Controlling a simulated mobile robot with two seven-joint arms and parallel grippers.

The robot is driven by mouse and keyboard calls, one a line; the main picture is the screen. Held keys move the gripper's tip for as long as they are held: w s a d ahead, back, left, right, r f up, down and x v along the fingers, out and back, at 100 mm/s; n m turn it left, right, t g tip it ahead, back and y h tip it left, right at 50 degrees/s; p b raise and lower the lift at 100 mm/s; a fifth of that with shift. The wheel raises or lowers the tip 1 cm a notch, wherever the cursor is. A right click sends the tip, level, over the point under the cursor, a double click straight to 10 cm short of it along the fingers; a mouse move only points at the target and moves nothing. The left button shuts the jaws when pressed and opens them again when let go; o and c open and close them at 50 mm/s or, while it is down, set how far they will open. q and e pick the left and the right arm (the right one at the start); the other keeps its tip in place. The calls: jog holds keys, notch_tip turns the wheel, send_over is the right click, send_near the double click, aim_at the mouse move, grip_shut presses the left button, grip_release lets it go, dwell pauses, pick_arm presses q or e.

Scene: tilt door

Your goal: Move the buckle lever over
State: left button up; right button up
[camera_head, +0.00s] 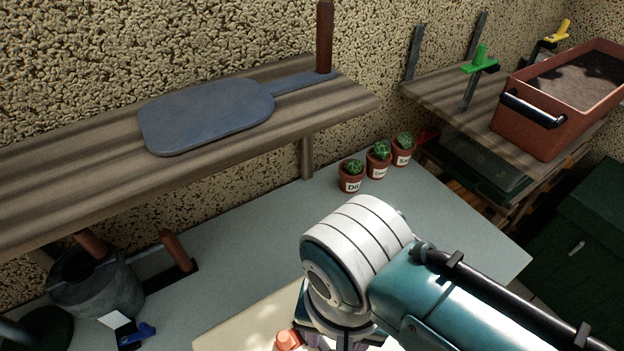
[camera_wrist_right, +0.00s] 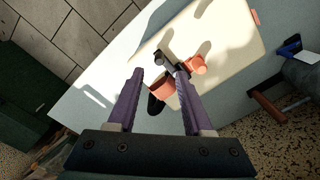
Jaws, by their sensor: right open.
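In the right wrist view the buckle (camera_wrist_right: 197,66) is an orange piece on a cream board (camera_wrist_right: 228,38). Next to it a black lever-like bar (camera_wrist_right: 169,63) with a round end crosses in front of my fingertips, and an orange block (camera_wrist_right: 161,88) shows between the fingers. My right gripper (camera_wrist_right: 158,74) is open with its purple fingers apart. The right-hand fingertip is close to the black bar; I cannot tell if they touch. In the head view the orange buckle piece (camera_head: 287,340) shows at the bottom edge, and my right wrist hides most of the rest. My left gripper is not in view.
The cream board lies on a grey-blue table (camera_head: 235,245). A wooden shelf (camera_head: 60,190) with a flat blue-grey paddle (camera_head: 205,115) is above its back edge. Small potted cacti (camera_head: 379,160) stand at the back. A grey pot (camera_head: 95,285) and a blue clip (camera_head: 137,335) are at the left.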

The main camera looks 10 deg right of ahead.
jog(key=shift+r, duration=1.5)
jog(key=s+d+r+n+t, duration=0.3)
jog(key=s+d+r+n, duration=0.4)
jog(key=d+r, duration=0.5)
notch_tip(320, 180, up, 23)
jog(key=p, duration=2.3)
jog(key=shift+s+a+t, duration=0.15)
jog(key=shift+s+t, duration=0.1)
jog(key=shift+t, duration=0.05)
